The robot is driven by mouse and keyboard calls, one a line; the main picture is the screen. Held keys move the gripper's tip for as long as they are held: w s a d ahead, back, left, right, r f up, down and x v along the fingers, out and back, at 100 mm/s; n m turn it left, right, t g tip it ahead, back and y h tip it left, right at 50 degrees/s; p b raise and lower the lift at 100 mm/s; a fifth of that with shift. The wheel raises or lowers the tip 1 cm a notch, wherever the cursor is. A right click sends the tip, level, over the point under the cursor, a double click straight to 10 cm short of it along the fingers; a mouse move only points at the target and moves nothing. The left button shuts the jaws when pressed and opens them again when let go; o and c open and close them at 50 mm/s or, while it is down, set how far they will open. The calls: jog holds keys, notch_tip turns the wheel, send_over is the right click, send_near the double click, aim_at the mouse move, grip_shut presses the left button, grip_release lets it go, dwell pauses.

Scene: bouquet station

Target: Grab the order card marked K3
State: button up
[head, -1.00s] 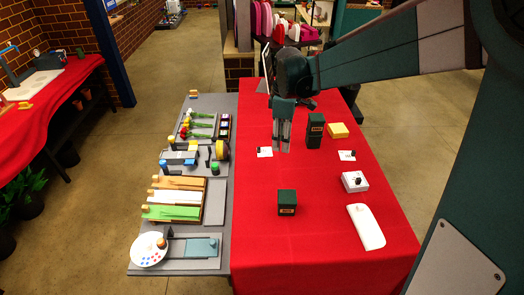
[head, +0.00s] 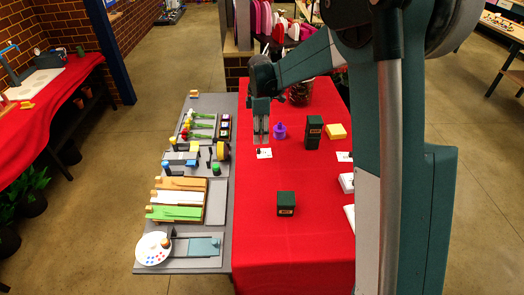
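A small white card with a dark mark (head: 264,153) lies on the red table, just below my gripper in the picture. A second white card (head: 344,157) lies farther right, partly cut off by my arm. The markings on both are too small to read, so I cannot tell which is K3. My gripper (head: 261,141) points down at the near card, with its two fingers apart and nothing seen between them. Whether the fingertips touch the card cannot be told.
A purple bottle-like object (head: 280,131), a tall dark green box (head: 313,132) and a yellow block (head: 335,132) stand right of my gripper. A dark green cube (head: 286,204) stands nearer. A grey board (head: 226,250) with flowers and tools lies left. The red front area is clear.

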aim_at(260, 153)
jog(key=shift+w+a, duration=0.1)
jog(key=shift+w, duration=0.05)
jog(key=shift+f, duration=1.3)
jog(key=shift+w+f, duration=0.1)
jog(key=shift+f, duration=2.55)
jog(key=c, duration=0.8)
